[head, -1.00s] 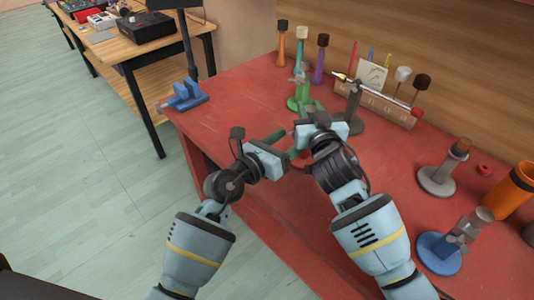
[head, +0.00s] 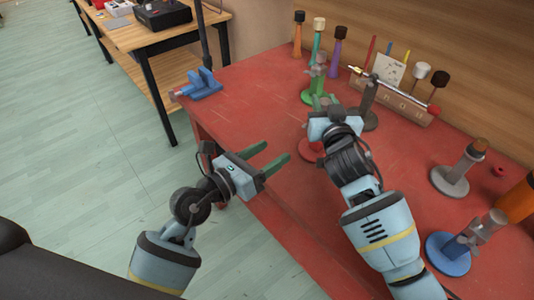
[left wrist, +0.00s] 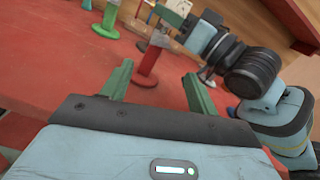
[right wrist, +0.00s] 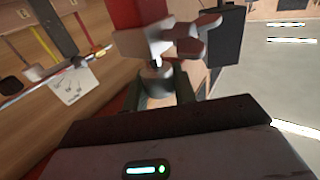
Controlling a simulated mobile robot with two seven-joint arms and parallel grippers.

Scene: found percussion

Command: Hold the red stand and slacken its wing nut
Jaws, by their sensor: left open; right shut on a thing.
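The red stand's base (head: 309,152) shows on the red table in the head view, partly hidden by my right arm. In the left wrist view its red post (left wrist: 147,68) rises to a grey collar (left wrist: 159,39). The right wrist view shows the collar close up (right wrist: 145,46), with a grey wing nut (right wrist: 198,35) on its side. My right gripper (right wrist: 165,84) is shut on the grey part of the stand beyond the collar. My left gripper (head: 274,157) is open and empty, apart from the stand, near the table's front edge; it also shows in the left wrist view (left wrist: 157,80).
A green stand (head: 309,97) and a dark grey stand (head: 371,118) are close behind. A grey stand (head: 449,184) and a blue stand (head: 447,256) stand at right. A wooden rack (head: 405,108) is at the back.

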